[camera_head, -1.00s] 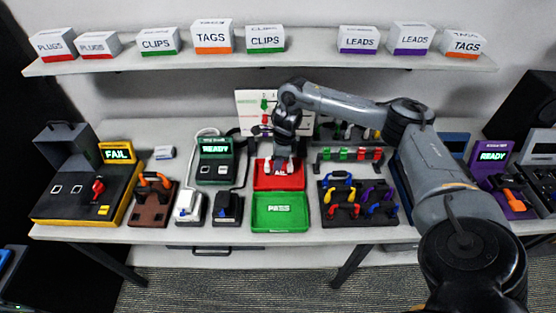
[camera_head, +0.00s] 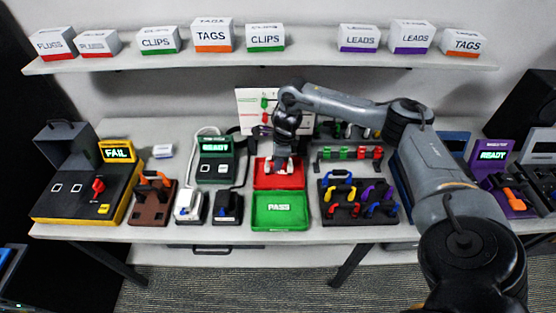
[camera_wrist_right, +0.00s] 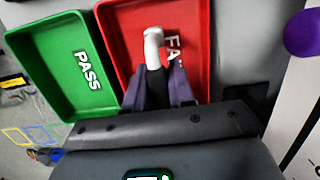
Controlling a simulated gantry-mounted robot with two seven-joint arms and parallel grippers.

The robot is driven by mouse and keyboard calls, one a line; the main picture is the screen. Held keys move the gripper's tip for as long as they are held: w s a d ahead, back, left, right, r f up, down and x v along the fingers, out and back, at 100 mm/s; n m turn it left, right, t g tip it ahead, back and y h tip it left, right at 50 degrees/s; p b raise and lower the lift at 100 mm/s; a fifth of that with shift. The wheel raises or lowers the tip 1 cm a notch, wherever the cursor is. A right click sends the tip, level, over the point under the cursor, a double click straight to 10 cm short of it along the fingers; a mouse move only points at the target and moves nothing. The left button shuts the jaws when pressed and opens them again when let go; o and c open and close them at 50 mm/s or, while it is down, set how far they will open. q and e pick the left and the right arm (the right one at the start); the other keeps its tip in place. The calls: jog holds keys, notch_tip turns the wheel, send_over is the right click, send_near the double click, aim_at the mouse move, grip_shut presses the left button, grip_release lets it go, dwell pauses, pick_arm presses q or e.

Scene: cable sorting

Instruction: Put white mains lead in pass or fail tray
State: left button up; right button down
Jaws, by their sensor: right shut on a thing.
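My right gripper (camera_head: 281,164) is low over the red FAIL tray (camera_head: 278,183), pointing down. In the right wrist view, its dark fingers (camera_wrist_right: 158,88) are shut on the white mains lead (camera_wrist_right: 153,42), whose rounded white end sticks out over the red FAIL tray (camera_wrist_right: 128,60). The rest of the lead is hidden by the gripper, and I cannot tell whether it touches the tray floor. The green PASS tray (camera_head: 281,213) is empty, just in front of the red one; it also shows in the wrist view (camera_wrist_right: 50,65). My left gripper is not in view.
A green tester (camera_head: 217,168) reading READY stands left of the trays. A black board with coloured leads (camera_head: 352,221) is on the right. A rack with red and green pieces (camera_head: 350,155) and an upright chart (camera_head: 250,105) stand behind. The yellow-black tester (camera_head: 85,195) reads FAIL.

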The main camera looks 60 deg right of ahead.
jog(key=shift+f, duration=0.25)
dwell(0.5)
jog(key=shift+f, duration=0.15)
dwell(0.5)
jog(key=shift+f, duration=0.1)
dwell(0.4)
jog(key=shift+c, duration=1.6)
grip_release()
jog(key=shift+r+p, duration=2.45)
jog(key=shift+r, duration=0.35)
jog(key=shift+r+p, duration=1)
jog(key=shift+r, duration=0.2)
